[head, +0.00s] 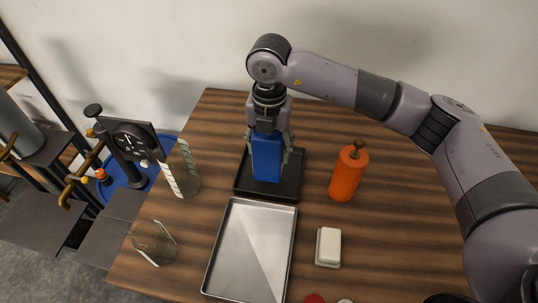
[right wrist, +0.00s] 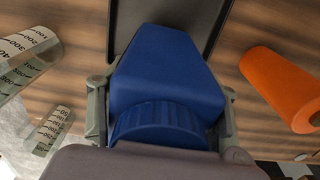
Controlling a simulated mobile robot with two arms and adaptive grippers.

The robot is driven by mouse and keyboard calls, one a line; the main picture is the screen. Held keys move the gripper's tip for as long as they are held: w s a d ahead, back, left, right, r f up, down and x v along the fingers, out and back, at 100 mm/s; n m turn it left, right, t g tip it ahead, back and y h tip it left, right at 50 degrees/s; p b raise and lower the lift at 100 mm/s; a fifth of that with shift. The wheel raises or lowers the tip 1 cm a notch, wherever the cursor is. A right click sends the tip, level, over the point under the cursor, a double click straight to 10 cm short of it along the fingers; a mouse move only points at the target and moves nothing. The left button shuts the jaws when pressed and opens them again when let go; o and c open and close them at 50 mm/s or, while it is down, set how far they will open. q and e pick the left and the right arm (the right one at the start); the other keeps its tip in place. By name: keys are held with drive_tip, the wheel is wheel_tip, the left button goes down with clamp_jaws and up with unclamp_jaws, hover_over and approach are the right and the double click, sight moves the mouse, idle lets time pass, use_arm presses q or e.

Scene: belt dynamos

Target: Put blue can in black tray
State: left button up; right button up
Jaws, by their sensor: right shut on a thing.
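The blue can (head: 267,157) is upright at the black tray (head: 288,190) in the head view. My right gripper (head: 268,150) comes down from above and is shut on the can, one finger on each side. In the right wrist view the blue can (right wrist: 168,75) fills the middle between the fingers, its ribbed cap towards the camera. The black tray (right wrist: 205,22) shows behind it. I cannot tell whether the can's base touches the tray floor. My left gripper is not in view.
An orange bottle (head: 347,174) stands right of the black tray. A metal tray (head: 251,250) lies in front. Clear graduated beakers (head: 183,172) stand left, near the table edge. A white block (head: 328,245) lies at front right. The table's right middle is clear.

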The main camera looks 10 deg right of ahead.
sight(269, 157)
wheel_tip(269, 157, down, 4)
drive_tip(key=shift+r+p, duration=0.1)
drive_tip(key=shift+p, duration=0.4)
drive_tip(key=shift+f, duration=0.3)
drive_tip(key=o, duration=1.7)
drive_tip(key=shift+c, duration=0.2)
drive_tip(key=shift+r, duration=0.15)
drive_tip(key=shift+r, duration=0.2)
wheel_tip(269, 157, up, 11)
drive_tip(key=b, duration=0.3)
drive_tip(key=shift+f, duration=0.2)
drive_tip(key=shift+s+r, duration=0.1)
drive_tip(key=shift+r, duration=0.4)
